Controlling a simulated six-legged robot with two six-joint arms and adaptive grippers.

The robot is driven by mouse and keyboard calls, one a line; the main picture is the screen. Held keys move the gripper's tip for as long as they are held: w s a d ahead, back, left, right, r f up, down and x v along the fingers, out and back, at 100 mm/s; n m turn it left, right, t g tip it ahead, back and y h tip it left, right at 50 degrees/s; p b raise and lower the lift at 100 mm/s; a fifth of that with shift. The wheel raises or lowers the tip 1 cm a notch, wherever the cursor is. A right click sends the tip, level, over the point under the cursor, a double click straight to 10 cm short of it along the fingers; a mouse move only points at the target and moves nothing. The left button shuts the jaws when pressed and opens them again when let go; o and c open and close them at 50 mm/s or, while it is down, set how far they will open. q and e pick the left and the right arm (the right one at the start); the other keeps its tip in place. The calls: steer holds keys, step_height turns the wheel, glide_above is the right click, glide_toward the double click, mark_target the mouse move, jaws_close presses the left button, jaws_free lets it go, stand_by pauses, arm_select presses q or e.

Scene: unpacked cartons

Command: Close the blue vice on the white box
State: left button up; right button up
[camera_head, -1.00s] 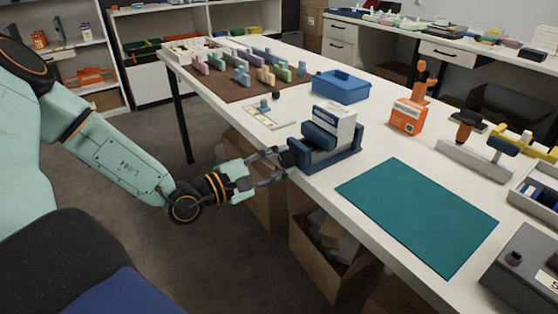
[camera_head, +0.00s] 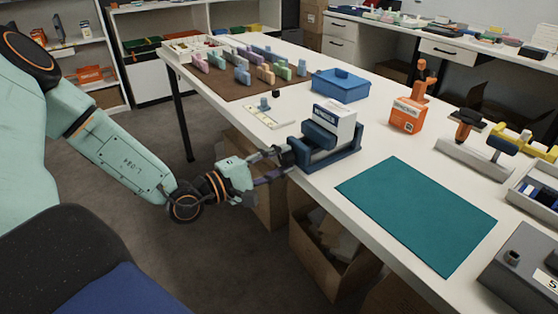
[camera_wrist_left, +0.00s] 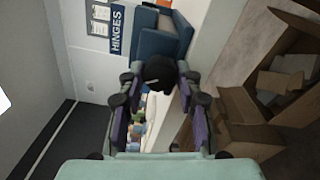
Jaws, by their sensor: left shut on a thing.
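The blue vice (camera_head: 345,157) stands at the near edge of the white table. The white box (camera_head: 339,115) stands upright between its jaws; in the left wrist view the box (camera_wrist_left: 101,40) shows the word HINGES, beside the blue vice (camera_wrist_left: 160,45). I cannot tell whether the moving jaw touches the box. My left gripper (camera_head: 286,162) is at the vice's left end, beyond the table edge. It is shut on the vice's dark knob, which shows between the fingers in the left wrist view (camera_wrist_left: 160,72). My right gripper is not in view.
A teal mat (camera_head: 418,212) lies right of the vice. A blue bin (camera_head: 341,85), an orange box (camera_head: 407,115) and a white card (camera_head: 268,115) lie around it. A brown mat (camera_head: 235,80) holds several coloured blocks. Open cartons (camera_head: 325,255) stand below the table edge.

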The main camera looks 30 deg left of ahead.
arm_select(q)
steer(key=o, duration=1.1)
steer(key=shift+o, duration=0.2)
